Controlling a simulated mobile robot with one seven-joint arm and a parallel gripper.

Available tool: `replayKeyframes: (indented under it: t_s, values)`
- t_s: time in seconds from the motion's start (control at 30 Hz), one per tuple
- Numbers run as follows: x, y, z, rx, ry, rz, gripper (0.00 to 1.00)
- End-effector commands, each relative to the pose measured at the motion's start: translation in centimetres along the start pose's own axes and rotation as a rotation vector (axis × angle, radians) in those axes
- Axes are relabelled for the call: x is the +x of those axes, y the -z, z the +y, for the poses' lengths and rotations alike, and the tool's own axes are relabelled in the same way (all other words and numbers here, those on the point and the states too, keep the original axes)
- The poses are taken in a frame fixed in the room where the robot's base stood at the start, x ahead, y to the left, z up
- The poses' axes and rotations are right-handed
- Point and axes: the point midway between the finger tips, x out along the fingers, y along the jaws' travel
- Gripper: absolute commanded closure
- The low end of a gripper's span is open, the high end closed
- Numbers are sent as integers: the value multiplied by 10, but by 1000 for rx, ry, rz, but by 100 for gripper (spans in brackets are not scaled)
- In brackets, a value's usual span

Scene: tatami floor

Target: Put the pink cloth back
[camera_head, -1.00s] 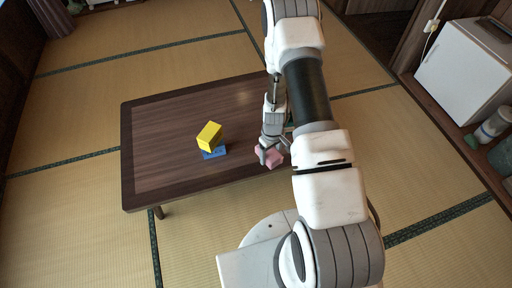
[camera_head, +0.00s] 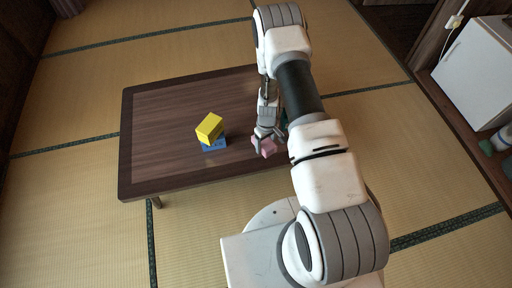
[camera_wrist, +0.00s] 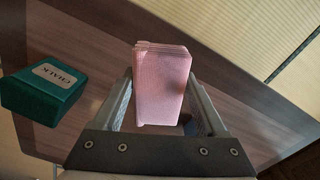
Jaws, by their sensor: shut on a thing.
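The pink cloth (camera_head: 264,147) is a folded block near the front right edge of the dark wooden table (camera_head: 150,120). My gripper (camera_head: 266,135) is shut on it. In the wrist view the pink cloth (camera_wrist: 161,85) stands between the two fingers (camera_wrist: 163,108), its folded layers showing at the top. The table top lies beneath it; I cannot tell whether the cloth touches the table.
A yellow box (camera_head: 210,127) sits tilted on a blue box (camera_head: 214,145) left of my gripper. A dark green box labelled CHALK (camera_wrist: 45,92) lies left of the cloth in the wrist view. A white cabinet (camera_head: 487,75) stands at the right. The table's left half is clear.

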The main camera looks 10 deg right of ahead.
Motion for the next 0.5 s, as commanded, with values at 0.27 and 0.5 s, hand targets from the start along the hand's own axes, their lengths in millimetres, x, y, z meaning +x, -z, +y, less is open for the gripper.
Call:
replayKeyframes:
  t_s: [0.27,0.5]
  values:
    - [30,45,-8,-1,-1,0,70]
    - [44,50,-10,1,1,-2,70]
